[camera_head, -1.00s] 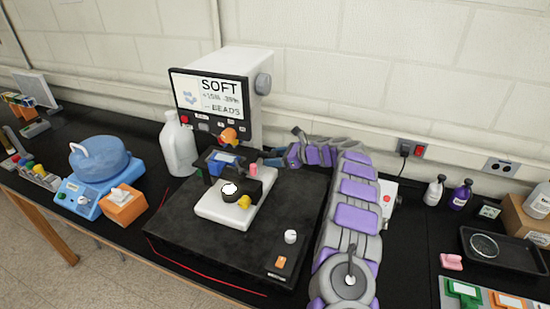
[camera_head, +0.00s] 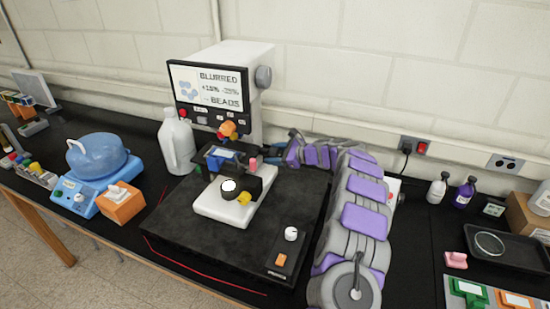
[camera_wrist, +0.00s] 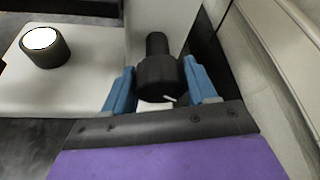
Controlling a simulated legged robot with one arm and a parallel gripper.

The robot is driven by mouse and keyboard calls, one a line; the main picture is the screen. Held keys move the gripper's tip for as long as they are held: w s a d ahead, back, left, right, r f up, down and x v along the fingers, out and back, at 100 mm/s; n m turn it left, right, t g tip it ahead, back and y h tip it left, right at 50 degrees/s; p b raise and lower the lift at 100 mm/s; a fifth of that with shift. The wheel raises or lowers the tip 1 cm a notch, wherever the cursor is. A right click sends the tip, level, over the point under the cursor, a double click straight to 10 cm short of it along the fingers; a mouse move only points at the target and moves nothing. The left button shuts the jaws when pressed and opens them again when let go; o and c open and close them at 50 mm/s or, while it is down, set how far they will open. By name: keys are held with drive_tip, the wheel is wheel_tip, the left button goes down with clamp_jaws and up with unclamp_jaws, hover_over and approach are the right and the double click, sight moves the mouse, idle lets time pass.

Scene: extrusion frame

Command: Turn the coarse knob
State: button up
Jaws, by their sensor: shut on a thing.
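The black coarse knob (camera_wrist: 158,77) with a white tick mark sits between the blue fingers of my gripper (camera_wrist: 160,82) in the wrist view. The fingers are shut on its sides. In the head view my gripper (camera_head: 277,160) reaches in from the right beside the microscope, and the knob is hard to make out there. The microscope (camera_head: 236,199) has a white base and stands on a black platform. The monitor (camera_head: 209,88) behind it reads BLURRED and BEADS. A dark cylinder with a bright white top (camera_wrist: 44,46) stands on the white base in the wrist view.
A white jug (camera_head: 177,145) stands left of the microscope. A blue rounded device (camera_head: 98,160) and an orange box (camera_head: 121,203) are farther left. A white dial (camera_head: 291,233) and an orange switch (camera_head: 281,259) are on the platform's front right. Bottles (camera_head: 437,190) and a black tray (camera_head: 512,250) lie right.

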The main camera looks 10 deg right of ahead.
drive_tip(key=o, duration=1)
drive_tip(key=p+v, duration=0.2)
drive_tip(key=v, duration=1.5)
drive_tip(key=shift+s+d+p, duration=0.1)
drive_tip(key=shift+d+p, duration=0.15)
drive_tip(key=shift+p, duration=0.05)
